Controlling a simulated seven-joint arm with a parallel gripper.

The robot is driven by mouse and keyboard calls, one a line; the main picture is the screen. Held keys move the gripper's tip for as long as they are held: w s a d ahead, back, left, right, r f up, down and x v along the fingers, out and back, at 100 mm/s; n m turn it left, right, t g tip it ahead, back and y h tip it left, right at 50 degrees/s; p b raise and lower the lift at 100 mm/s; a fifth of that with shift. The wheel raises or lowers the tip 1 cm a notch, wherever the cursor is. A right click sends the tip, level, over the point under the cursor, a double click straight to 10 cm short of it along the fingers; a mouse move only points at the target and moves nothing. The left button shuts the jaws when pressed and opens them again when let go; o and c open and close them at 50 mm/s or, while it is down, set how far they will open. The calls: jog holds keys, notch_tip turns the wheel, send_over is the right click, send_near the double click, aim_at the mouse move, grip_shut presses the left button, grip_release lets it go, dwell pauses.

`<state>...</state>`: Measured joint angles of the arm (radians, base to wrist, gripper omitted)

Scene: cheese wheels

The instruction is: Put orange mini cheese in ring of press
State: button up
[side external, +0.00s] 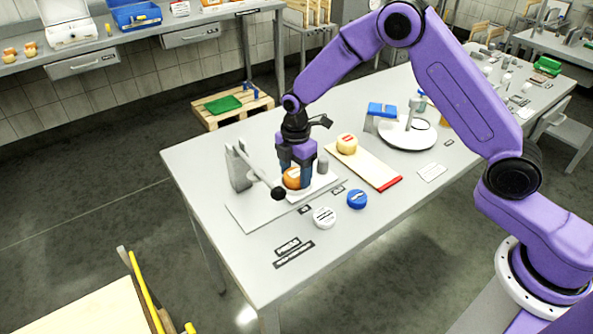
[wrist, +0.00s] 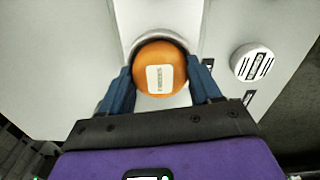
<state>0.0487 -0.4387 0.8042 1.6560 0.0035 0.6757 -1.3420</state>
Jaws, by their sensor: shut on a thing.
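The orange mini cheese (side external: 292,178) is a small round wheel with a white label, and it also shows in the wrist view (wrist: 159,72). My gripper (side external: 294,182) points down over the press and is shut on the orange cheese, with a blue finger on each side of it. The press (side external: 240,172) has a grey base plate, a grey upright and a lever with a dark knob. In the wrist view the pale ring (wrist: 137,47) curves around the far edge of the cheese. I cannot tell whether the cheese rests on the bottom inside the ring.
A white labelled disc (side external: 324,217) and a blue disc (side external: 357,199) lie in front of the press. A white round stand (side external: 407,134) is behind. The table's front is mostly clear.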

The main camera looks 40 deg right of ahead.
aim_at(297, 172)
jog(key=o, duration=1.1)
jog(key=shift+s+d+f, duration=0.15)
jog(key=shift+d+f, duration=0.1)
jog(key=shift+f, duration=0.35)
jog(key=shift+r, duration=0.1)
notch_tip(297, 172, up, 12)
jog(key=s+a+r+m, duration=0.15)
jog(key=s+r, duration=0.25)
jog(key=s, duration=0.5)
jog(key=s+d+m, duration=0.2)
jog(key=s+d, duration=0.3)
jog(key=s, duration=0.8)
jog(key=s+d+m, duration=0.3)
jog(key=s+d, duration=0.3)
jog(key=s, duration=0.7)
jog(key=shift+s+r+m, duration=0.2)
jog(key=shift+r+m, duration=0.15)
